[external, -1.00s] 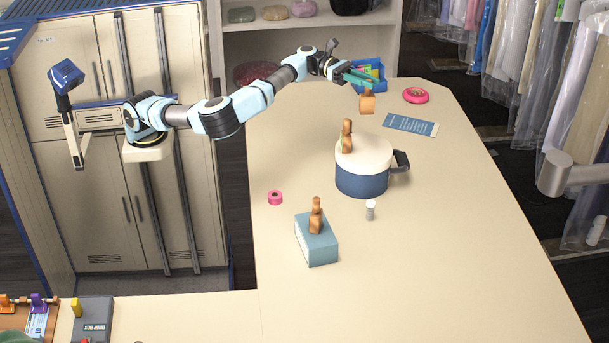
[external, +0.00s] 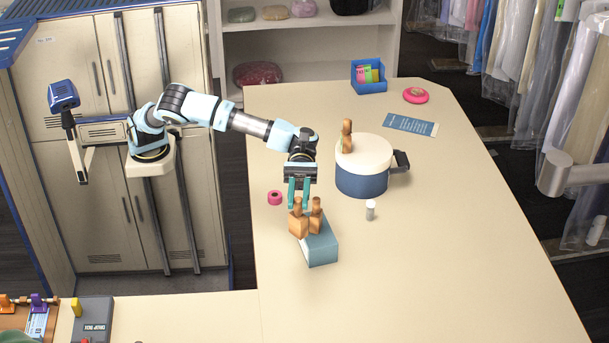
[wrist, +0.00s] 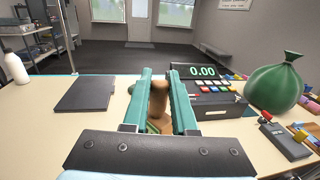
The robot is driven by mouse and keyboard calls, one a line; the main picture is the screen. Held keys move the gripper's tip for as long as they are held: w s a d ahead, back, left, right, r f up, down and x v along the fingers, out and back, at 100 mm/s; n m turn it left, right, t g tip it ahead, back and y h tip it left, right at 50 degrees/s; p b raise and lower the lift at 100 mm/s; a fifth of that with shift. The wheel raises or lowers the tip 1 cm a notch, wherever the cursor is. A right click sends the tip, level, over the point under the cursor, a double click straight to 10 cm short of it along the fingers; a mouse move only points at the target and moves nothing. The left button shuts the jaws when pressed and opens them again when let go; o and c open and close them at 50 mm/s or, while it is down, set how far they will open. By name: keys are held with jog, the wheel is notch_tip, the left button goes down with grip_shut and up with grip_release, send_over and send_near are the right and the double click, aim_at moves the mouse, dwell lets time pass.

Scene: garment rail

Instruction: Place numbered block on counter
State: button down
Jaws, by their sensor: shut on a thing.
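My gripper (external: 299,192) points down and is shut on an orange-brown wooden block (external: 297,224) with a knob on top. The block hangs beside a similar wooden block (external: 316,219) that stands on a blue-grey box (external: 320,248) on the counter (external: 420,270). I cannot tell whether the held block touches the box or its neighbour. In the wrist view the held block (wrist: 157,100) shows between the teal fingers. No number is readable on any block.
A pink tape roll (external: 275,198) lies behind the box, and a small grey-white cylinder (external: 370,210) stands right of it. A blue bin (external: 369,80), pink ring (external: 415,96) and blue card (external: 410,125) are at the far end. The counter's right front is clear.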

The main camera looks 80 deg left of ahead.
jog(key=s+d+f+m+g+y+b, duration=0.2)
jog(key=s+f+g, duration=0.3)
jog(key=s, duration=0.4)
jog(key=s+d+f+m+g+y+b, duration=0.1)
jog(key=s+d+f+m+g+y, duration=0.1)
jog(key=s+f+m+g, duration=0.3)
jog(key=s+f+y, duration=0.1)
jog(key=s+f, duration=0.1)
jog(key=s, duration=0.2)
jog(key=shift+b, duration=0.35)
notch_tip(320, 180, down, 10)
jog(key=p, duration=0.3)
jog(key=c, duration=0.7)
grip_release()
